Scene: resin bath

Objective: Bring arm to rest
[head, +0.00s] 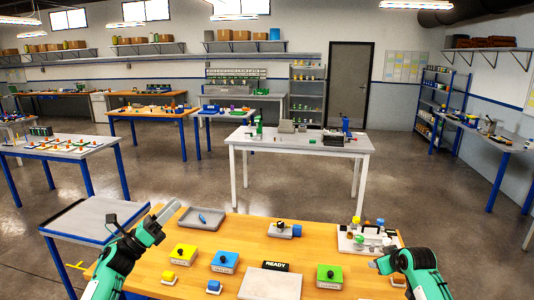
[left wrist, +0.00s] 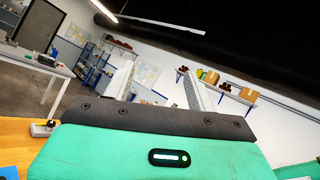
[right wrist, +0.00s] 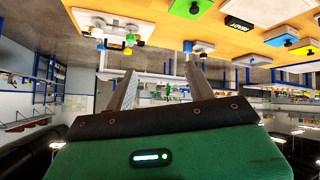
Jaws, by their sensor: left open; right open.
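My left gripper (head: 168,211) is raised over the left part of the wooden table, near the grey tray. In the left wrist view its two fingers (left wrist: 157,80) stand wide apart with nothing between them. My right gripper (head: 378,265) is at the right part of the table, in front of the white fixture board. In the right wrist view its fingers (right wrist: 158,78) are also apart and empty. Part of the right gripper is hidden by its own wrist in the head view.
A white bench (head: 300,146) stands beyond.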

